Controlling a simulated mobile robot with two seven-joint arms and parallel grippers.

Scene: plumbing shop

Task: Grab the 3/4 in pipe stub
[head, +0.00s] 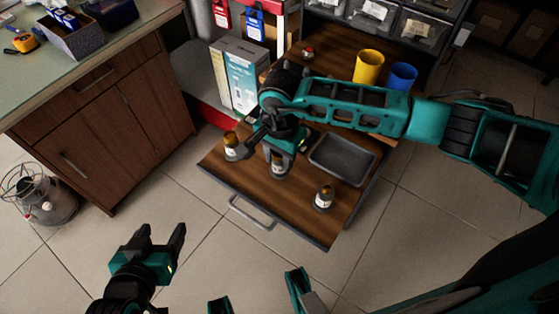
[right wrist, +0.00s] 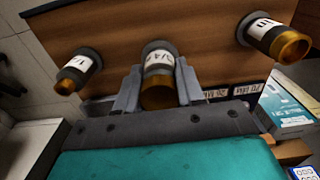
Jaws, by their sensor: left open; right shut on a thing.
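The 3/4 in pipe stub (right wrist: 159,62), a copper-coloured stub with a dark collar and white label, is between the right gripper's fingers in the right wrist view. In the head view this stub (head: 278,170) is partly hidden under my right gripper (head: 280,156), which is shut on it at the pull-out board (head: 250,190). Whether it touches the board is unclear. Another, larger stub (head: 231,147) stands left of it, its label seeming to read 1 in. A smaller stub (head: 324,198) stands to the right. My left gripper (head: 161,237) is open and empty over the floor.
A dark grey tray (head: 369,171) lies on the board, right of the gripper. A yellow cup (head: 369,67) and a blue cup (head: 402,76) stand behind my right arm. A tall box (head: 242,75) stands behind the board. A wooden cabinet (head: 105,130) is at left.

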